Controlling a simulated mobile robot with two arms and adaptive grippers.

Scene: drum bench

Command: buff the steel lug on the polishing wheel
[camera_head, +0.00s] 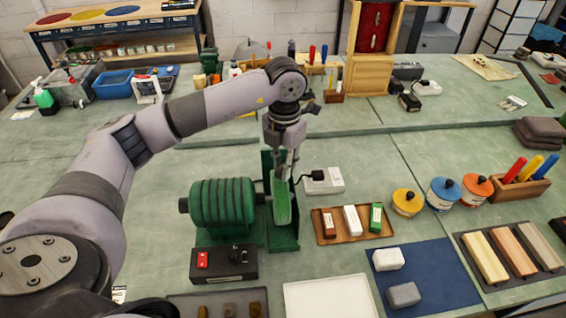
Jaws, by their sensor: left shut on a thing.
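My left gripper (285,160) reaches down from above at the polishing machine and is shut on a small piece at its tips, which I take to be the steel lug; its shape is mostly hidden. Just below the fingertips is the polishing wheel (282,203), pale green and upright inside a dark green housing. I cannot tell whether the piece touches the wheel. The ribbed green motor (222,203) stands left of the wheel. A black switch box (223,264) with a red switch sits in front of the motor. My right gripper is not in view.
A wooden tray (350,239) with red, white and green bars lies right of the wheel. A white tray (331,298) and a dark tray with small brown pieces (229,309) lie in front. Lidded tins (443,192) and a blue mat (432,270) stand right.

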